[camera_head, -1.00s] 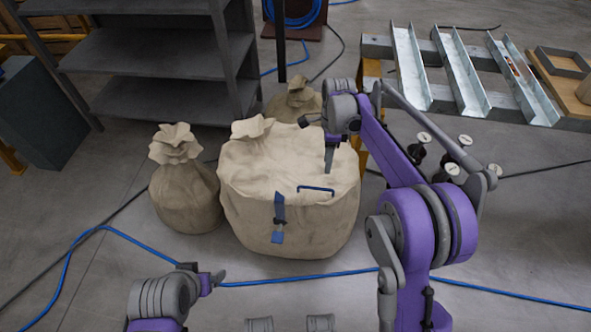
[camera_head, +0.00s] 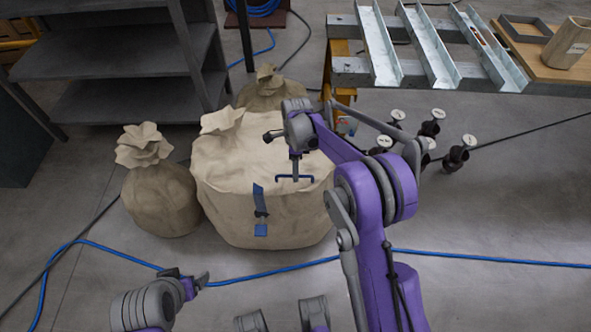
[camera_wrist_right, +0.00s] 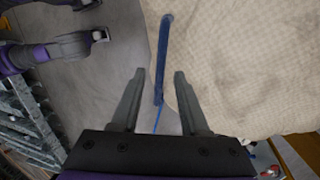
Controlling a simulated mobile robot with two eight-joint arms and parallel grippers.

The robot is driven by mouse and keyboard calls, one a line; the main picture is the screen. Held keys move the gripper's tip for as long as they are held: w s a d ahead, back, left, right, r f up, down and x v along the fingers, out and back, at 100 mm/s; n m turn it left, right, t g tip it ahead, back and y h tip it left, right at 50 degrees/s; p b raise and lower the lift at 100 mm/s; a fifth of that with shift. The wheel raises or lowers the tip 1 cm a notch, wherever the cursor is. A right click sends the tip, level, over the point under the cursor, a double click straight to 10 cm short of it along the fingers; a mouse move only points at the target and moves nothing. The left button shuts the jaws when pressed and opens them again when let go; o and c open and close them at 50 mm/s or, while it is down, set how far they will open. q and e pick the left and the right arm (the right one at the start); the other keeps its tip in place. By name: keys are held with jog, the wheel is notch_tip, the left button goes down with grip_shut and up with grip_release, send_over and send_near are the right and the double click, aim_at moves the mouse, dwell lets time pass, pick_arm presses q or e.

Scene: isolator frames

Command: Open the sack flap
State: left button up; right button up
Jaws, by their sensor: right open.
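A large beige sack (camera_head: 270,215) with a tied neck stands on the floor in the middle of the head view. A dark blue handle (camera_head: 294,178) lies on its top near the front; in the wrist view the handle (camera_wrist_right: 165,50) is a long blue bar. A blue strap with a dark buckle (camera_head: 260,205) hangs down the sack's front. My right gripper (camera_head: 295,170) is right at the handle. In the wrist view its open fingers (camera_wrist_right: 160,73) stand on either side of the handle's near end. My left gripper (camera_head: 203,281) is low in front, away from the sack; its jaws are unclear.
A smaller tied sack (camera_head: 160,195) stands to the left and another (camera_head: 268,90) behind. Grey shelves (camera_head: 130,60) stand at the back left. A metal rack (camera_head: 435,60) is at the upper right. A blue hose (camera_head: 450,257) crosses the floor in front.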

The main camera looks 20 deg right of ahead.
grip_shut()
dwell(1.5)
